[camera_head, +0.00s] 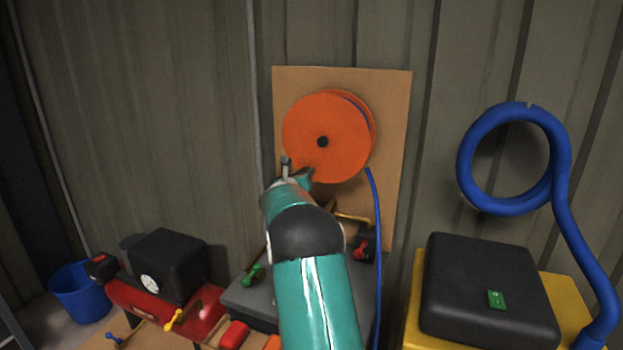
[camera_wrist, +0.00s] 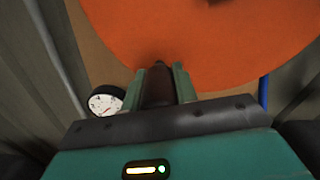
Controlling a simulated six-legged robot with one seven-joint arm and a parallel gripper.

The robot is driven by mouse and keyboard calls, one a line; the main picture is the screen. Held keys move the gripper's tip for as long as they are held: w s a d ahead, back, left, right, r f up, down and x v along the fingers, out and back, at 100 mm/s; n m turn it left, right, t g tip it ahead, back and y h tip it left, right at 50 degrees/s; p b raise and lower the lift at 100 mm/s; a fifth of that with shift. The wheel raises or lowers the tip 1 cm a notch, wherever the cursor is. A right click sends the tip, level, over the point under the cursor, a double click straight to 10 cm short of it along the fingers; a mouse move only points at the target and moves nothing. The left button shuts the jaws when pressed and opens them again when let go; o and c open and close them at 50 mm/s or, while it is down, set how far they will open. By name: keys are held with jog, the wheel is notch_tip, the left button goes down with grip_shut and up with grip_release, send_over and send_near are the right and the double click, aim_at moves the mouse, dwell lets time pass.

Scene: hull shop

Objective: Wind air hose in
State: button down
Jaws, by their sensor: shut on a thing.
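An orange hose reel (camera_head: 328,137) with a dark hub is mounted on a tan board (camera_head: 392,120) against the wall. Its face fills the upper part of the wrist view (camera_wrist: 210,45). A blue air hose (camera_head: 377,225) hangs from the reel's right side, and a short piece shows in the wrist view (camera_wrist: 263,92). My gripper (camera_head: 297,177) is at the lower left of the reel. In the wrist view its green fingers (camera_wrist: 158,85) are shut on a dark crank handle (camera_wrist: 157,90) in front of the reel face. My arm hides part of the board and the bench below.
A red compressor (camera_head: 165,300) and a blue bucket (camera_head: 82,292) stand at lower left. A black box (camera_head: 488,290) with a green switch sits on a yellow stand at right, beside a thick blue looped duct (camera_head: 560,190). A white-faced gauge (camera_wrist: 106,101) is left of my fingers.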

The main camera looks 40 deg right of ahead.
jog(key=shift+w+a+r+m, duration=0.35)
jog(key=shift+w+r+m, duration=0.2)
jog(key=shift+w+m, duration=0.35)
jog(key=shift+s, duration=0.1)
jog(key=c, duration=1.1)
grip_release()
jog(key=v, duration=1.4)
